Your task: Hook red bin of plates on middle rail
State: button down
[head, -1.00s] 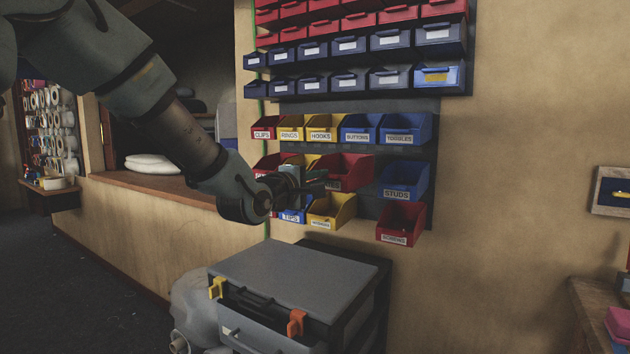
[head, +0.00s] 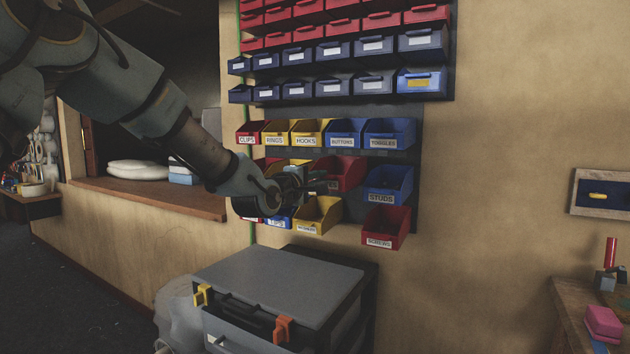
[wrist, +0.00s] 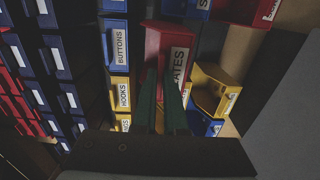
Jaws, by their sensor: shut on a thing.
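The red plates bin (head: 346,172) is at the middle row of the wall panel, between a yellow bin and the blue studs bin (head: 388,184). My gripper (head: 318,182) is shut on its front wall. In the wrist view, the two fingers (wrist: 162,98) reach the red bin (wrist: 166,50), whose label reads "ATES", the rest being covered.
Above are the buttons bin (head: 343,133) and toggles bin (head: 389,133). Below are a yellow bin (head: 318,216) and the red screws bin (head: 385,227). A grey-topped cabinet (head: 285,285) stands beneath. A counter (head: 150,196) is at left, and a workbench (head: 570,310) at right.

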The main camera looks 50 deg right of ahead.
jog(key=shift+x, duration=3.15)
jog(key=shift+d, duration=0.1)
jog(key=shift+w+d+p, duration=0.2)
jog(key=shift+d+p, duration=0.1)
jog(key=shift+d, duration=0.4)
jog(key=shift+w+d, duration=0.1)
jog(key=shift+d, duration=0.5)
jog(key=shift+w+f+b, duration=0.1)
jog(key=shift+f+b, duration=0.95)
jog(key=shift+f, duration=0.35)
